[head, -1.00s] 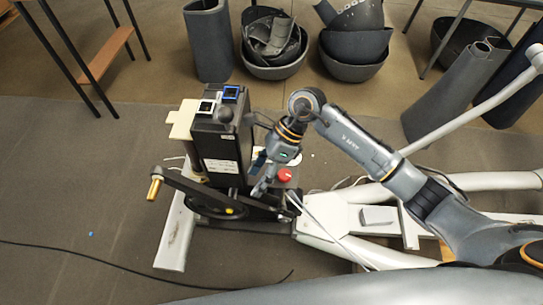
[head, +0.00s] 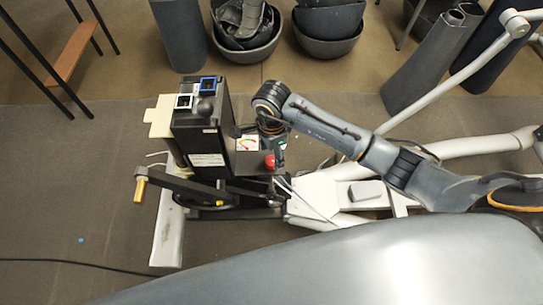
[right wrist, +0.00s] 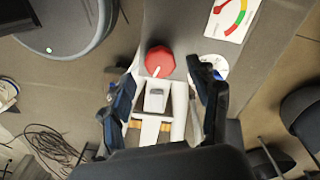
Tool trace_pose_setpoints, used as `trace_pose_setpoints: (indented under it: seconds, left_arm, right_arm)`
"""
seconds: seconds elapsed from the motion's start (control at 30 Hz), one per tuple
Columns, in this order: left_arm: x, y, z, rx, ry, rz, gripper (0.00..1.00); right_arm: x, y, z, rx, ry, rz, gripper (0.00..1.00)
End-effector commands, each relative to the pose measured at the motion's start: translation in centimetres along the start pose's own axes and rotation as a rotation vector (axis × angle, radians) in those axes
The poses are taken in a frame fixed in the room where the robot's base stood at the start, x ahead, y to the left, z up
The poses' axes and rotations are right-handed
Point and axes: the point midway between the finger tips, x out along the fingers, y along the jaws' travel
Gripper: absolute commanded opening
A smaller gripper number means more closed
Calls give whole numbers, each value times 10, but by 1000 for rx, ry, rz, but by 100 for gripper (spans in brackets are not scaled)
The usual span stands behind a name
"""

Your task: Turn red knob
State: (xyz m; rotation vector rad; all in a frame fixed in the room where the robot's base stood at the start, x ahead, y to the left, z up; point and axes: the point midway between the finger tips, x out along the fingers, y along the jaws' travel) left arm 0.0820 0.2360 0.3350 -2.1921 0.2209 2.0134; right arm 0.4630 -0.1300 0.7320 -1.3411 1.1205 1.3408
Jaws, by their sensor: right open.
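The red knob (head: 270,161) sits on the side of the dark machine (head: 205,135) in the head view. In the right wrist view the red knob (right wrist: 160,61) has a white pointer mark and shows between and just beyond my fingertips. My right gripper (right wrist: 160,71) is open and empty, with one dark finger on each side of the knob in that view; I see no contact. In the head view my right wrist hides most of the gripper, just above the knob. My left gripper is not in view.
A coloured gauge (head: 247,143) is beside the knob. A crank with a brass handle (head: 140,188) sticks out at the machine's left. White frame tubes (head: 470,147) run to the right. Dark bowls (head: 330,30) stand at the back. A cable (head: 80,264) lies on the floor.

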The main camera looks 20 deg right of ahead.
Motion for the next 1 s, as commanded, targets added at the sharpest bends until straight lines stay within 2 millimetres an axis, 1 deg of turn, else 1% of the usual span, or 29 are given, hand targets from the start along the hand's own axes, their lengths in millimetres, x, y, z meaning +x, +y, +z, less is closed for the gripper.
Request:
trace_pose_setpoints:
  seconds: [0.03, 0.1, 0.2, 0.33, 0.57, 0.6, 0.67, 0.7, 0.83, 1.0]
  left_arm:
    - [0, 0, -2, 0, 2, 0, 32]
    - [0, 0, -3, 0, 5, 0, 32]
    - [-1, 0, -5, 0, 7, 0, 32]
    - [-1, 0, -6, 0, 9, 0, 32]
    - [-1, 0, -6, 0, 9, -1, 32]
    - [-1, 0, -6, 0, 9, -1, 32]
    - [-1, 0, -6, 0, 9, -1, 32]
    - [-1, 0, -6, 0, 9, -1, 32]
    - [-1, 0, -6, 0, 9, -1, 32]
    - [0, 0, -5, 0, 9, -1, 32]
  right_arm:
    - [8, 0, 0, 1, -1, 2, 61]
    - [16, 0, 1, 2, -2, 2, 61]
    - [24, 0, 0, 1, -2, 0, 61]
    - [28, 0, 0, 0, -1, 0, 61]
    - [29, 0, 0, 0, -1, -1, 61]
    - [28, 0, 0, 0, -1, -1, 53]
    - [28, 0, 0, 0, -1, -1, 41]
    - [28, 0, 0, 0, -1, -1, 33]
    - [28, 0, 0, 0, -1, -1, 7]
    - [28, 0, 0, 5, -1, -1, 7]
